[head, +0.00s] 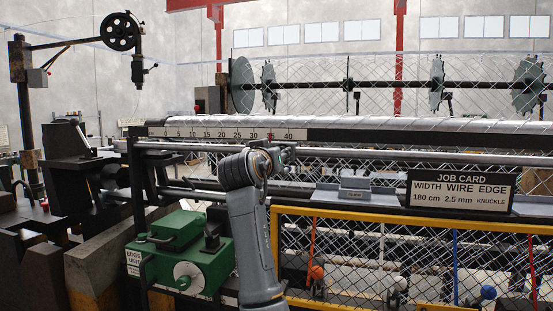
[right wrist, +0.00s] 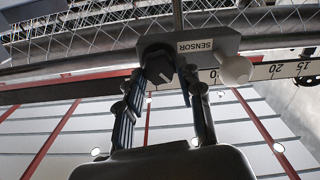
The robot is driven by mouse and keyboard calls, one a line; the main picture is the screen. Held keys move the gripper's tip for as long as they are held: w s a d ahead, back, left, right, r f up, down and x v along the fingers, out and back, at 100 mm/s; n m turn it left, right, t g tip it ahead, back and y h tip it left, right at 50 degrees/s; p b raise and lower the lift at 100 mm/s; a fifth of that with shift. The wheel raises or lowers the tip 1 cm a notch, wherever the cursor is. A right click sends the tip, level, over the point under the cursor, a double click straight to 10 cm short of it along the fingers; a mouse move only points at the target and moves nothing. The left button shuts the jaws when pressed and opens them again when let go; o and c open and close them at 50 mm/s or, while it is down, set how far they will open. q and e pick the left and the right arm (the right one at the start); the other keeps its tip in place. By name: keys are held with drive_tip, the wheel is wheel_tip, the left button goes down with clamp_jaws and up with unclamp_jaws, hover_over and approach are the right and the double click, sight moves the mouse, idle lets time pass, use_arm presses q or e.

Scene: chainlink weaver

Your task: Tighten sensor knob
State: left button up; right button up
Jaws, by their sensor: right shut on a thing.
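The grey sensor block (right wrist: 215,42) with a white SENSOR label shows at the top of the right wrist view. Its black knob (right wrist: 159,66) has a pale pointer line. My right gripper (right wrist: 162,74) has its two dark fingers on either side of the knob and is shut on it. A white ball (right wrist: 235,69) sticks out of the block beside the knob. In the head view my right arm rises from the bottom to the ruler rail and largely hides the gripper and knob; part of the sensor block (head: 283,153) shows just past it. My left gripper is not in view.
A numbered ruler (head: 220,134) runs along the rail behind my arm. A job card (head: 461,190) stands to the right, reading 180 cm, 2.5 mm, knuckle. A green edge unit (head: 185,250) sits left of my arm. A yellow-framed mesh guard (head: 420,232) fills the lower right.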

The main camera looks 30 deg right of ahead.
drive_tip(key=shift+w+f+m, duration=0.1)
drive_tip(key=shift+f+m, duration=0.15)
drive_tip(key=shift+m, duration=0.35)
drive_tip(key=o, duration=0.9)
drive_tip(key=shift+o, duration=1.3)
drive_tip(key=shift+r, duration=0.15)
drive_tip(key=shift+a, duration=0.1)
drive_tip(key=v, duration=1.2)
